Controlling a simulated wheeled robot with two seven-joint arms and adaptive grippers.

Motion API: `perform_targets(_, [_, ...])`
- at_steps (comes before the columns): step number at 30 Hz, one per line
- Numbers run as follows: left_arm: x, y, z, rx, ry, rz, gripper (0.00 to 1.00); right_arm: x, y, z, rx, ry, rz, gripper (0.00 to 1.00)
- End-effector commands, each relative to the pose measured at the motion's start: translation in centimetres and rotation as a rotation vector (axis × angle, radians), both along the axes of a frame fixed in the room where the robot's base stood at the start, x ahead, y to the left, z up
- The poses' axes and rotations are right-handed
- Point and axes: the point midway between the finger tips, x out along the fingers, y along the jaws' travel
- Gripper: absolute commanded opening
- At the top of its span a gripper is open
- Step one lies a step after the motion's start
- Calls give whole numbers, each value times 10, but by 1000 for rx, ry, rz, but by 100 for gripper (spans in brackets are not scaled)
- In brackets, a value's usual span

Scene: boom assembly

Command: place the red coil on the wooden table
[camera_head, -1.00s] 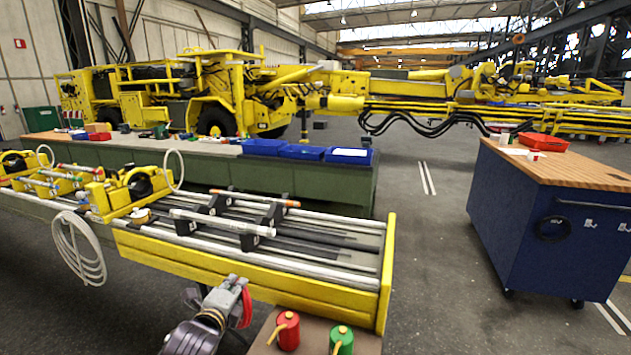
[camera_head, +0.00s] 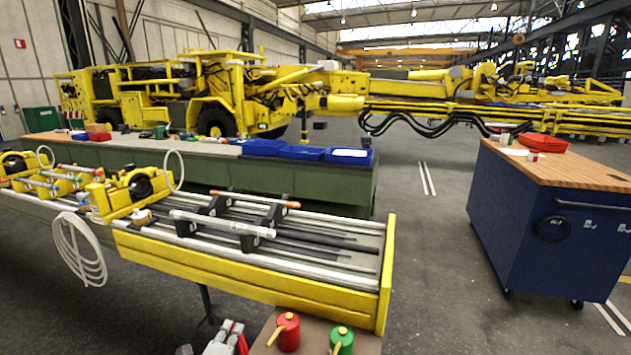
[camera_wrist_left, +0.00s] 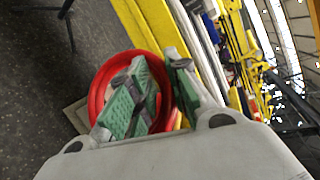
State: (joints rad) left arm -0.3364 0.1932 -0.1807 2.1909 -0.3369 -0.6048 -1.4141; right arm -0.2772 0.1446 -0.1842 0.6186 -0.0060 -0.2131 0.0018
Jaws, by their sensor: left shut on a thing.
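My left gripper (camera_head: 222,343) is at the bottom edge of the head view, mostly cut off. It is shut on the red coil (camera_head: 242,345), of which only a small red part shows there. In the left wrist view, the red coil (camera_wrist_left: 97,90) is a ring around the green-padded fingers of my left gripper (camera_wrist_left: 158,90); the hand hides part of it. A brown wooden top (camera_head: 262,335) lies just right of the gripper. A blue cabinet with a wooden top (camera_head: 590,172) stands at the right. My right gripper is not in view.
A red can (camera_head: 288,333) and a green can (camera_head: 342,342) stand on the near brown top. A yellow-edged rack (camera_head: 250,285) lies behind. A red tray (camera_head: 543,143) and small items sit on the cabinet's top. Open floor lies between rack and cabinet.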

Motion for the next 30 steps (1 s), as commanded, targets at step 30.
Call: perform_targets(30, [-55,1,-97,-1,-1,3,0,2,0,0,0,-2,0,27])
